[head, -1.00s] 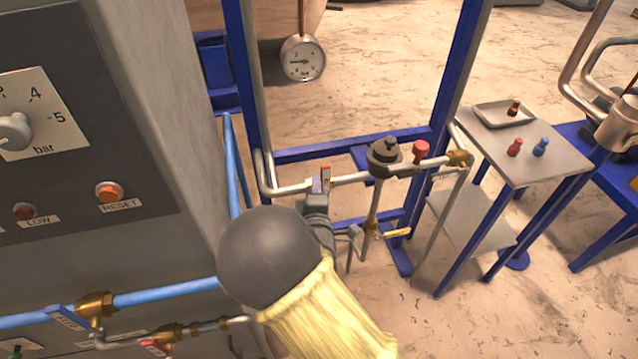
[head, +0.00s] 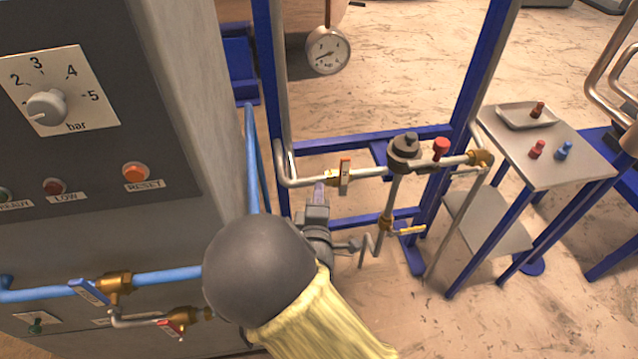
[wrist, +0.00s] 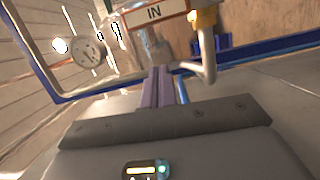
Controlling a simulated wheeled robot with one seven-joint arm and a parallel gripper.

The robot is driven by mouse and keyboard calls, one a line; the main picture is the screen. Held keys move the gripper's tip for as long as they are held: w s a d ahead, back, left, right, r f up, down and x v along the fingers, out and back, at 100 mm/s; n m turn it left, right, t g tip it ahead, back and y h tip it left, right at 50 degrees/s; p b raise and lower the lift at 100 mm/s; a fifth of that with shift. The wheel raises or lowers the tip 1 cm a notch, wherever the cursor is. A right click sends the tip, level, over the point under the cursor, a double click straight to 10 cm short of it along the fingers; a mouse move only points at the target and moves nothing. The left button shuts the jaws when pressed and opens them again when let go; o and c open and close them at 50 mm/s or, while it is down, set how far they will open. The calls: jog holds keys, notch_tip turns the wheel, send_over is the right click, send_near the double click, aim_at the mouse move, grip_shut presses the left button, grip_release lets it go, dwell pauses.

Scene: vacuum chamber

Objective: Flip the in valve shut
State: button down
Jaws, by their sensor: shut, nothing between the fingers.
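The in valve has a brass body (head: 332,177) on the grey pipe and a lever with a red-and-white face (head: 345,174). The lever stands across the pipe in the head view. In the wrist view its label (wrist: 155,13) reads IN, close above the fingers. My gripper (head: 319,189) is shut and empty, just left of and below the lever, with a small gap in the head view. In the wrist view the closed fingers (wrist: 157,85) point toward the pipework below the label.
A round gauge (head: 328,50) hangs behind the pipe, its needle at lower left. Right along the pipe are a grey fitting (head: 404,150), a red knob (head: 441,148) and a yellow-handled valve (head: 408,229) below. Blue frame posts (head: 489,75) flank it. The control cabinet (head: 180,110) stands left.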

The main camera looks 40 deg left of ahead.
jog(key=v, duration=0.5)
jog(key=shift+s, duration=0.35)
jog(key=shift+d, duration=0.1)
jog(key=w+d+r+m+g+h+p, duration=0.15)
jog(key=w+d+m+h, duration=0.25)
jog(key=w+d+m, duration=0.5)
jog(key=w+d+r+m+g+h+p, duration=0.1)
jog(key=w+d+m+g+h+p, duration=0.4)
jog(key=d, duration=0.6)
jog(key=s+d+r+m+g, duration=0.1)
jog(key=s+d+r+m, duration=0.1)
jog(key=d, duration=0.7)
jog(key=s+d+r+m+g+h+p, duration=0.1)
jog(key=s+d+r+m+g, duration=0.1)
jog(key=d+m, duration=0.3)
jog(key=s+d+r+m+g+h+p, duration=0.1)
jog(key=s+d+r+m, duration=0.3)
jog(key=d, duration=0.9)
jog(key=shift+s+r+g, duration=0.2)
jog(key=shift+r+g, duration=0.05)
jog(key=shift+g, duration=0.2)
